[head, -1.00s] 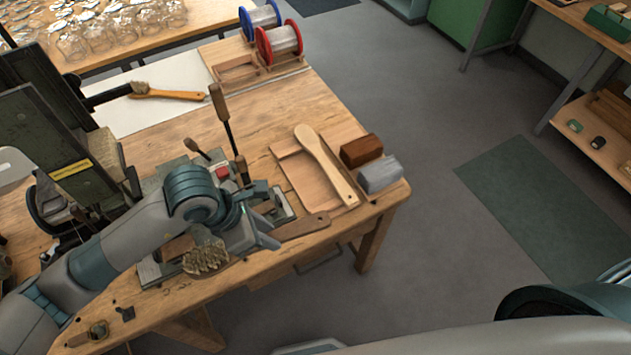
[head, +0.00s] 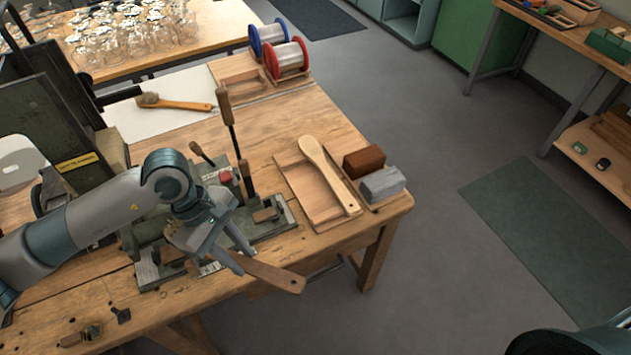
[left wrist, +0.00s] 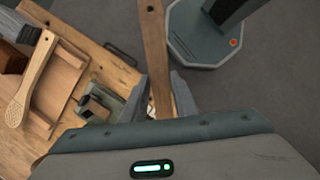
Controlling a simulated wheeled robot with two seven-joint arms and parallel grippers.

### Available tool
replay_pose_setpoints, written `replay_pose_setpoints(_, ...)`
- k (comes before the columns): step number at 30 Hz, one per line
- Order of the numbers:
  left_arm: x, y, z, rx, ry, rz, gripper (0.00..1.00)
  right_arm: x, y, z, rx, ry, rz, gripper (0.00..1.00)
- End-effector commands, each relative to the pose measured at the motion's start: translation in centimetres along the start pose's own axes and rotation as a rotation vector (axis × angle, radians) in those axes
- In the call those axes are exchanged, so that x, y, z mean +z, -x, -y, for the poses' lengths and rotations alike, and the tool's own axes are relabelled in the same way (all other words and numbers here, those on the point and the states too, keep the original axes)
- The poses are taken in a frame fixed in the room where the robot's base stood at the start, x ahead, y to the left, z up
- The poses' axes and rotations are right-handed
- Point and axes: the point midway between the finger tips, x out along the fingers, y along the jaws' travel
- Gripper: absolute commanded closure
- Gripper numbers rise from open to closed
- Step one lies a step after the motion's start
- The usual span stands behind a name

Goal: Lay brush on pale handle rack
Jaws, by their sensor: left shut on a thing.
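My left gripper (head: 238,262) is shut on the brown wooden handle of a brush (head: 268,274), over the front edge of the workbench. The handle sticks out to the lower right; the bristle end is hidden by the gripper. In the left wrist view the handle (left wrist: 153,45) runs up from between the fingers (left wrist: 162,95). The pale wooden rack (head: 323,212) lies on the bench, right of the gripper, with a pale paddle-shaped handle (head: 328,175) on it. The rack also shows in the left wrist view (left wrist: 68,78). My right gripper is not in view.
A metal fixture with upright levers (head: 230,125) stands behind the gripper. A brown block (head: 364,161) and a grey block (head: 383,184) sit right of the rack. An orange-handled brush (head: 180,104) lies on a white sheet. Wire spools (head: 286,58) stand at the back.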

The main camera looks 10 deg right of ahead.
Motion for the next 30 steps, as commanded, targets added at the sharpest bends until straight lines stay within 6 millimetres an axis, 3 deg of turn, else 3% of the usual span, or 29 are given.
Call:
replay_pose_setpoints(9, -5.1, 3.8, 1.6, -0.184, -0.483, 0.001, 0.98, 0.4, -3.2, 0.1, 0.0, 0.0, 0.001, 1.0)
replay_pose_setpoints(15, -7.2, 7.0, 2.8, -0.285, -0.74, 0.008, 0.98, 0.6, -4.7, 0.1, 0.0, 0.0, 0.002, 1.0)
replay_pose_setpoints(22, -8.3, 9.4, 3.8, -0.351, -0.9, 0.02, 0.98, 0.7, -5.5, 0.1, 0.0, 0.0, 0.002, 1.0)
replay_pose_setpoints(30, -8.5, 10.0, 4.1, -0.367, -0.936, 0.027, 0.98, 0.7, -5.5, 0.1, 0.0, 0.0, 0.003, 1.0)
